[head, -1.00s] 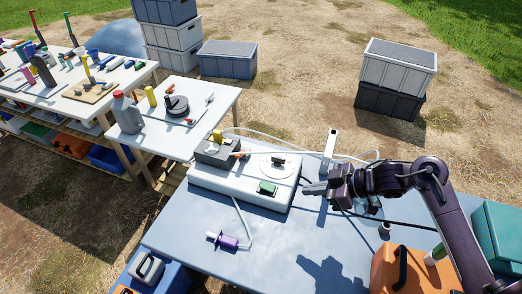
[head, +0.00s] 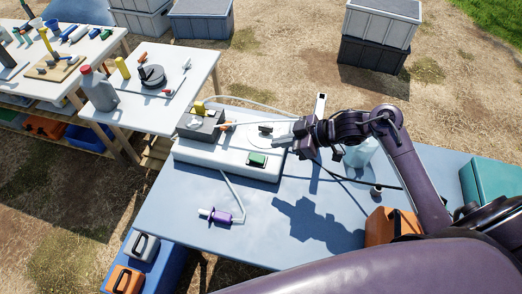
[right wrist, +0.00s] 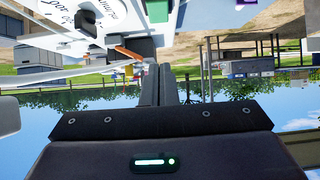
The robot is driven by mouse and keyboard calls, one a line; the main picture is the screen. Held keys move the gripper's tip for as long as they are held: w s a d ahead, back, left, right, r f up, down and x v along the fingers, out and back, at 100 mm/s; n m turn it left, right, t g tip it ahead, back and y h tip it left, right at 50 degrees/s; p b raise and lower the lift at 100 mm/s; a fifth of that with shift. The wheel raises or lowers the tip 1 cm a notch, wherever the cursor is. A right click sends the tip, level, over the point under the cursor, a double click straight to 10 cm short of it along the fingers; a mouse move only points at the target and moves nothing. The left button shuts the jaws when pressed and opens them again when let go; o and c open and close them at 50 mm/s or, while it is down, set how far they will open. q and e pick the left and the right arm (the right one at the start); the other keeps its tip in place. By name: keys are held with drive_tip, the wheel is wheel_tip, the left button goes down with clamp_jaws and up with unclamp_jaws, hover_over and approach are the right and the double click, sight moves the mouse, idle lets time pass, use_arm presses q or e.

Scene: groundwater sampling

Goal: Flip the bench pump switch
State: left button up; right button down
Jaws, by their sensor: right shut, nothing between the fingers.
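The bench pump (head: 215,158) is a long white unit on the blue table. It carries a grey box (head: 197,127) with a yellow part on top, a round white dial plate with a dark knob, and a green-topped block (head: 257,159). An orange lever-like piece (head: 226,126) sticks out beside the grey box; it also shows in the right wrist view (right wrist: 127,52). I cannot tell for certain which part is the switch. My right gripper (head: 271,138) is shut and empty, reaching leftward over the dial end, fingertips hiding part of it. Contact cannot be told. My left gripper is out of view.
A purple-and-white tool (head: 221,216) lies on the blue table (head: 180,205). A clear bottle (head: 361,152), a small cup and an orange case (head: 385,228) are on the right. A white table (head: 140,110) with a grey jug stands at the left. Thin hoses run behind the pump.

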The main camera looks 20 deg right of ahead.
hover_over(255, 156)
drive_tip(key=s+d, duration=0.2)
drive_tip(key=f, duration=0.3)
drive_tip(key=shift+w+p, duration=0.25)
drive_tip(key=shift+p, duration=0.05)
drive_tip(key=f, duration=0.3)
drive_tip(key=shift+w+a+f, duration=0.15)
drive_tip(key=shift+a+f, duration=0.05)
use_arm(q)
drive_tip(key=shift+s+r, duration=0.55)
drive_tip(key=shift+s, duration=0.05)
use_arm(e)
drive_tip(key=shift+f, duration=0.4)
drive_tip(key=shift+w+a+r+p, duration=0.1)
drive_tip(key=shift+p, duration=0.4)
drive_tip(key=shift+f+h, duration=0.25)
drive_tip(key=shift+h, duration=0.05)
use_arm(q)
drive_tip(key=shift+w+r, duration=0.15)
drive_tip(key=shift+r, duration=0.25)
use_arm(e)
drive_tip(key=shift+a, duration=0.15)
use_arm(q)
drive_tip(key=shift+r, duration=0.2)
use_arm(e)
drive_tip(key=shift+w+a+r, duration=0.25)
drive_tip(key=shift+w+a, duration=0.2)
drive_tip(key=shift+a, duration=0.1)
